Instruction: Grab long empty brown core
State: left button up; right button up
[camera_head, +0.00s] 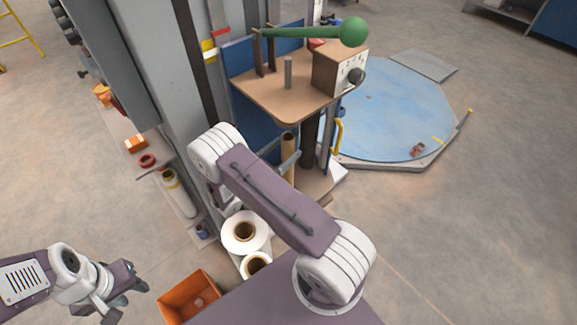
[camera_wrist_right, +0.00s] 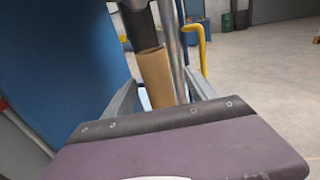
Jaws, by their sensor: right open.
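The long brown core (camera_head: 288,143) stands upright beside the blue panel of the machine, below the wooden shelf. In the right wrist view the core (camera_wrist_right: 155,72) rises between the two fingers of my right gripper (camera_wrist_right: 162,84). That gripper is open, with one grey finger on each side of the core; I cannot tell whether either touches it.
A metal post (camera_wrist_right: 172,45) and a yellow handle (camera_wrist_right: 201,45) stand close right of the core. White rolls (camera_head: 245,232) and an orange bin (camera_head: 190,297) are below left. The wooden shelf (camera_head: 270,92) overhangs; the blue turntable (camera_head: 390,115) lies to the right.

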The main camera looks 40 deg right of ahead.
jog(key=x, duration=0.5)
jog(key=shift+w+d+f+p, duration=0.3)
jog(key=shift+d, duration=0.05)
jog(key=shift+a+r, duration=0.1)
grip_shut()
